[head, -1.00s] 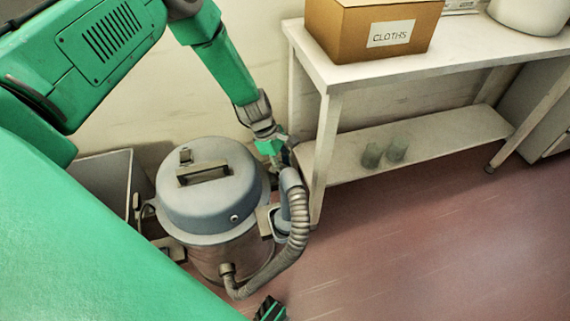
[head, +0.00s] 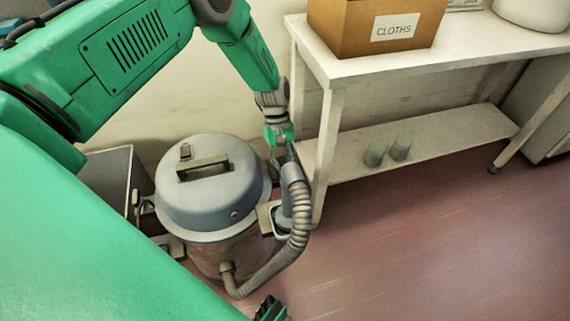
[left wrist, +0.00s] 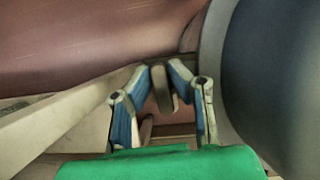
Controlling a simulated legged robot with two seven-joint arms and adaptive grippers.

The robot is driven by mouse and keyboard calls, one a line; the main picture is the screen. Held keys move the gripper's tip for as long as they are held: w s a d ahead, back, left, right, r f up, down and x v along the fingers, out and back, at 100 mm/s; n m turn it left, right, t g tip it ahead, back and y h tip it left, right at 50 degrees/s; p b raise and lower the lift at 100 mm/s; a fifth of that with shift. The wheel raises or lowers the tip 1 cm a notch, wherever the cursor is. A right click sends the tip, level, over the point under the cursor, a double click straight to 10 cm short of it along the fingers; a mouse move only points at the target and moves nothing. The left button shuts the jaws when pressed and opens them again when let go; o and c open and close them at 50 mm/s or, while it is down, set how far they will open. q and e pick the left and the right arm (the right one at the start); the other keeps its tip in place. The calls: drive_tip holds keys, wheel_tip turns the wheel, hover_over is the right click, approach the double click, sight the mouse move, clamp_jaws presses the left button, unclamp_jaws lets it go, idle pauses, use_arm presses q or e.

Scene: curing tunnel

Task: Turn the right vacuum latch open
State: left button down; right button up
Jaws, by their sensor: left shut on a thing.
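The grey vacuum (head: 210,192) stands on the floor left of the bench, with a domed lid and a handle on top. My left gripper (head: 279,152) is at the lid's right edge, beside the hose. In the left wrist view my left gripper (left wrist: 158,78) is shut on the right latch (left wrist: 161,92), a narrow grey-brown lever between its blue-padded fingers. The dark lid side (left wrist: 262,75) is right of it. In the head view the fingers mostly hide this latch. The left latch (head: 136,203) sits on the vacuum's other side.
A ribbed hose (head: 298,222) curves down the vacuum's right side, close to my gripper. A white bench (head: 390,68) stands just right, carrying a cloths box (head: 372,38). A grey bin (head: 108,172) is behind left. The reddish floor at right is clear.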

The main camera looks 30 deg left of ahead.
use_arm(q)
drive_tip(key=shift+w+a+m, duration=0.2)
drive_tip(key=shift+a+m, duration=0.05)
drive_tip(key=shift+m, duration=0.15)
drive_tip(key=c, duration=1.5)
unclamp_jaws()
drive_tip(key=shift+c, duration=0.2)
drive_tip(key=shift+s, duration=0.1)
drive_tip(key=shift+r, duration=0.15)
drive_tip(key=v, duration=1.1)
drive_tip(key=shift+w+r, duration=0.2)
drive_tip(key=shift+w, duration=0.1)
drive_tip(key=shift+a, duration=0.1)
